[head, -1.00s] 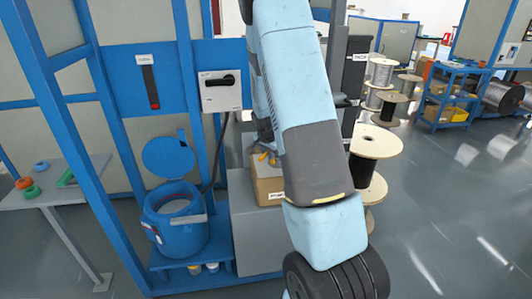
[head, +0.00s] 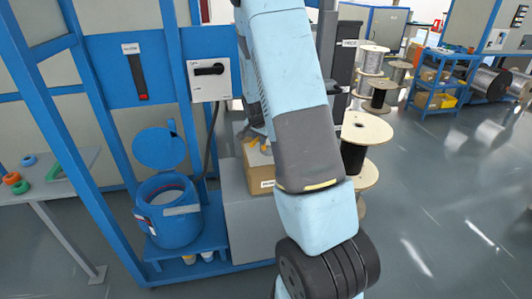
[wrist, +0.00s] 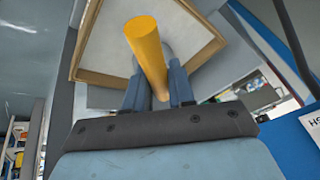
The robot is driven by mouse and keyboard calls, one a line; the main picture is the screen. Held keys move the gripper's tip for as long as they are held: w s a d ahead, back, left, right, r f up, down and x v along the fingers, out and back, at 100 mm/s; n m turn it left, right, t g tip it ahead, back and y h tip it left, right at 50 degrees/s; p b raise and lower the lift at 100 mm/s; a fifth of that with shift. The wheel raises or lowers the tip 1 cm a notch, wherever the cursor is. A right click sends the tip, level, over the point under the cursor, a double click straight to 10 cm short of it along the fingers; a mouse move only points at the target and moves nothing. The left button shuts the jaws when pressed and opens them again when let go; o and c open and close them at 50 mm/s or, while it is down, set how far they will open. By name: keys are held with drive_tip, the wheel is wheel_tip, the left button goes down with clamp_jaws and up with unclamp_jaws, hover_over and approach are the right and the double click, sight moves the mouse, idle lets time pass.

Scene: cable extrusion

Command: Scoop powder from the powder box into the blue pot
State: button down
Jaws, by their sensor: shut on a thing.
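The powder box (head: 261,178) is an open cardboard box on a grey cabinet, left of my arm in the head view. In the wrist view its rim (wrist: 95,78) surrounds a pale inside. My gripper (wrist: 157,68) is shut on a yellow handle (wrist: 147,45), which looks like the scoop's. The gripper is over the box; the scoop's far end is hidden, so I cannot tell whether it holds powder. The blue pot (head: 174,231) stands left of the box with its round lid (head: 159,148) raised and pale material inside.
The pot stands on a blue shelf (head: 190,255) inside a blue frame (head: 60,130). A grey switch box (head: 209,79) is mounted above. A side table (head: 60,178) stands at left. Cable spools (head: 362,128) are behind my arm. The floor at right is clear.

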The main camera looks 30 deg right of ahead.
drive_tip(key=shift+r, duration=3.9)
